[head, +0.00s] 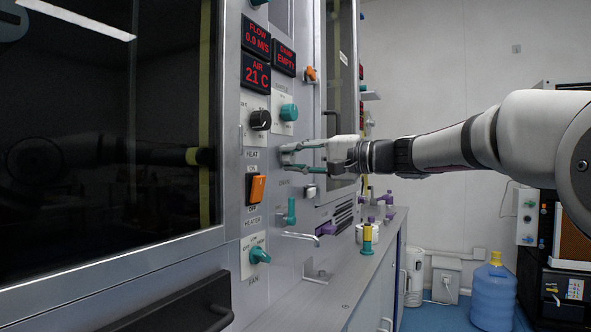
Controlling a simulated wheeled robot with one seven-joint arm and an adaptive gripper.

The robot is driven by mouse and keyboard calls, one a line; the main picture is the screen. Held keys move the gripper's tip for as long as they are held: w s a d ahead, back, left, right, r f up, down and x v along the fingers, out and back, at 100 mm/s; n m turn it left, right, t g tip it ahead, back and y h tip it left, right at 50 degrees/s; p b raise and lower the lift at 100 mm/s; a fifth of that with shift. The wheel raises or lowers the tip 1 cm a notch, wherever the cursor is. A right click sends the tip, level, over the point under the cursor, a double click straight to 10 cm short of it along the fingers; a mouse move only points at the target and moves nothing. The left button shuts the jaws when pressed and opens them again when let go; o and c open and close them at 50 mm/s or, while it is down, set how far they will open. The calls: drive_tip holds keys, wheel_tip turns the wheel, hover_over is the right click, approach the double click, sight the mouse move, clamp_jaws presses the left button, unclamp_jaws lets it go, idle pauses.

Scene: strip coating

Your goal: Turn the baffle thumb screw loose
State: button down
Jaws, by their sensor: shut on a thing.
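My gripper (286,159) reaches in from the right, with its pale, teal-edged fingers against the grey front panel (230,290). It is shut on a small part at the panel, between the black and teal knobs above and the teal lever below. I take this part to be the baffle thumb screw. The fingers mostly hide it, so its shape and how far it is turned cannot be told.
A black heat knob (260,120), a teal knob (289,112), an orange heater switch (256,188), a teal fan knob (259,255) and a teal lever (291,211) surround the gripper. A blue water jug (493,297) stands on the floor.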

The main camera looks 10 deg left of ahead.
drive_tip(key=shift+f, duration=0.1)
idle(0.3)
drive_tip(key=c, duration=1.3)
unclamp_jaws()
drive_tip(key=v, duration=1.2)
